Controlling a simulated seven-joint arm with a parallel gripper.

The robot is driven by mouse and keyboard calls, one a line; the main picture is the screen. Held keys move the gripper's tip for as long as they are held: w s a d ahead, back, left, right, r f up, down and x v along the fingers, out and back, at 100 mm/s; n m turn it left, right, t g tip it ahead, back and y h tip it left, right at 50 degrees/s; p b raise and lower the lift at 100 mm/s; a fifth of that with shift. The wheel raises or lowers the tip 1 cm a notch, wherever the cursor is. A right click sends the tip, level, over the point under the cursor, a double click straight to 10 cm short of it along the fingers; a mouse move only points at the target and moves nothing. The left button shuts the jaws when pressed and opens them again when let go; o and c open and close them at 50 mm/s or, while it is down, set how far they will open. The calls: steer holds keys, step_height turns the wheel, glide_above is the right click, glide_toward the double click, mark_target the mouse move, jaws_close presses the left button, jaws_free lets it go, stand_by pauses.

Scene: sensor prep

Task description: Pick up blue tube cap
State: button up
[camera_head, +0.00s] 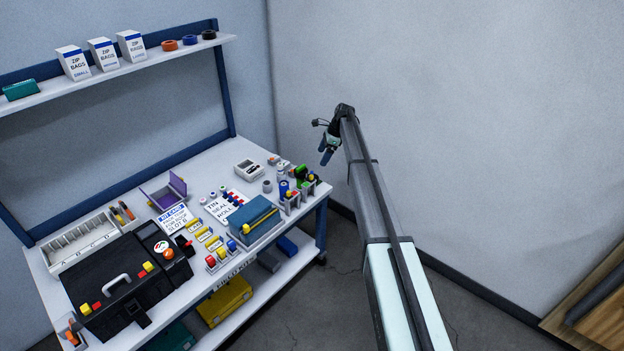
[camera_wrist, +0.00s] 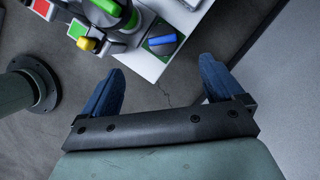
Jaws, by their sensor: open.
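In the wrist view a rounded blue piece (camera_wrist: 162,42), possibly the blue tube cap, sits on a dark green base near the white table's corner. It is ahead of my gripper (camera_wrist: 160,78), whose two blue fingers are spread apart with nothing between them. In the head view my gripper (camera_head: 326,150) hangs in the air to the right of the bench. A blue cylinder (camera_head: 284,188) stands near the bench's right end, and a small blue-topped piece (camera_head: 231,245) is at the front edge. I cannot tell which one is the cap.
Green-topped items (camera_head: 301,172) crowd the bench's right end; a green part (camera_wrist: 105,12) and yellow knob (camera_wrist: 87,44) show beside the blue piece. A teal box (camera_head: 254,218) and black case (camera_head: 128,284) occupy the bench. Open floor (camera_head: 345,262) lies to its right.

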glide_above(317, 178)
step_height(317, 178, down, 7)
steer(key=shift+w+r, duration=0.15)
steer(key=shift+x, duration=2.6)
steer(key=shift+w+d, duration=0.15)
steer(key=shift+c, duration=0.3)
steer(key=c, duration=1)
